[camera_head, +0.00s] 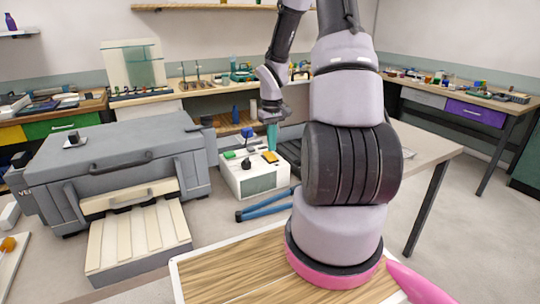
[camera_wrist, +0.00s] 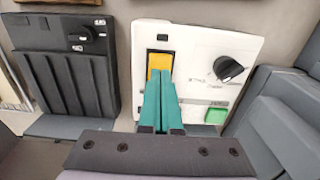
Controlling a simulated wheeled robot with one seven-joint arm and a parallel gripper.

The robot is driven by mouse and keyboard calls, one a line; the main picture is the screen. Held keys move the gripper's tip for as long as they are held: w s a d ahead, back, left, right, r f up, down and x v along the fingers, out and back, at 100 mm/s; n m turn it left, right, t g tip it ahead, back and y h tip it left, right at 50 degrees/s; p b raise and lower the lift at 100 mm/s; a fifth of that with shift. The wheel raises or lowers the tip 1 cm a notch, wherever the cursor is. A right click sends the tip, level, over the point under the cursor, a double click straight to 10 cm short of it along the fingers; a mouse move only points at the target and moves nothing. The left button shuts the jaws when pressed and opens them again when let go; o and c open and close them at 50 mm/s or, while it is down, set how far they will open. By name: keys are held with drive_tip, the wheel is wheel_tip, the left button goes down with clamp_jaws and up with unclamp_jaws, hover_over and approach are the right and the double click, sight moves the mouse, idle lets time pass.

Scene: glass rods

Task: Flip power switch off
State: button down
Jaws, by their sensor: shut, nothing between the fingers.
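The white power box (camera_head: 262,183) stands on the table in the head view, beside the large grey machine. Its top panel (camera_wrist: 187,42) fills the middle of the wrist view. The panel carries a yellow switch (camera_wrist: 160,62) in a black frame, a black knob (camera_wrist: 228,68) and a green button (camera_wrist: 215,116). The yellow switch also shows in the head view (camera_head: 270,157). My gripper (camera_wrist: 160,74) has its teal fingers together and empty, with the tips over the lower part of the yellow switch. I cannot tell whether they touch it. The fingers hide part of the switch.
The grey machine (camera_head: 110,165) with a cream-slatted tray (camera_head: 138,233) stands to the left of the box. Blue-handled tools (camera_head: 264,208) lie in front of it. A black ribbed unit (camera_wrist: 66,65) is left of the box in the wrist view.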

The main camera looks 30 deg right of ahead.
drive_tip(key=shift+r, duration=2.35)
wheel_tip(320, 180, up, 16)
drive_tip(key=m+t, duration=0.2)
drive_tip(key=t, duration=0.1)
hover_over(272, 157)
drive_tip(key=s+a, duration=0.6)
drive_tip(key=s+a+r+m+t+y, duration=0.1)
drive_tip(key=s+a+r+t, duration=0.1)
drive_tip(key=s+r, duration=0.3)
drive_tip(key=s+a+r+m+t+y, duration=0.1)
drive_tip(key=s+a+r+t, duration=0.1)
drive_tip(key=s+a+r, duration=0.3)
drive_tip(key=s+r, duration=0.1)
drive_tip(key=s, duration=0.2)
drive_tip(key=shift+s+a+m, duration=0.25)
drive_tip(key=shift+s+m, duration=0.05)
drive_tip(key=shift+r, duration=0.1)
